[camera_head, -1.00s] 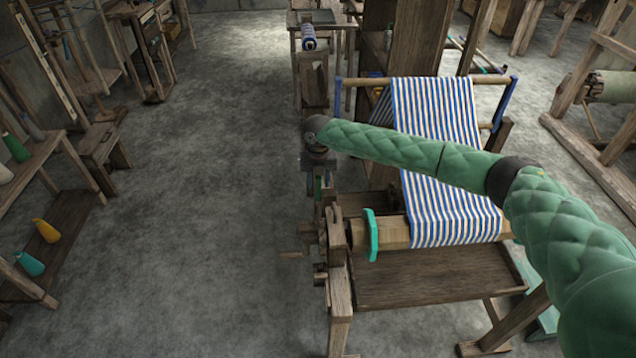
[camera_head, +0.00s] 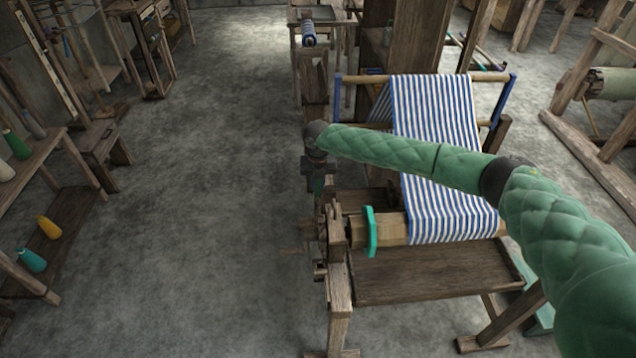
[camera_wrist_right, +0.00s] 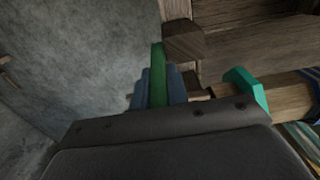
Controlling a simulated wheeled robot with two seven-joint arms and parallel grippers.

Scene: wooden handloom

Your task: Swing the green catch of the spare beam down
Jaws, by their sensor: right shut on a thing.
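The green catch (camera_wrist_right: 157,78) stands as a narrow upright strip in the right wrist view. The two blue fingers of my right gripper (camera_wrist_right: 157,88) are shut on it, one on each side. In the head view the right gripper (camera_head: 318,184) points down at the left end of the loom frame, and only a little green shows there. A wooden beam (camera_head: 392,230) with a teal end plate (camera_head: 370,232) lies to the right of the gripper. The lower part of the catch is hidden by my wrist. My left gripper is in neither view.
Blue-and-white striped cloth (camera_head: 445,150) hangs over the loom to the right, under my right arm. A wooden post (camera_head: 340,290) stands below the gripper. A dark wooden end block (camera_wrist_right: 183,42) is close past the catch. The floor (camera_head: 200,200) to the left is clear.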

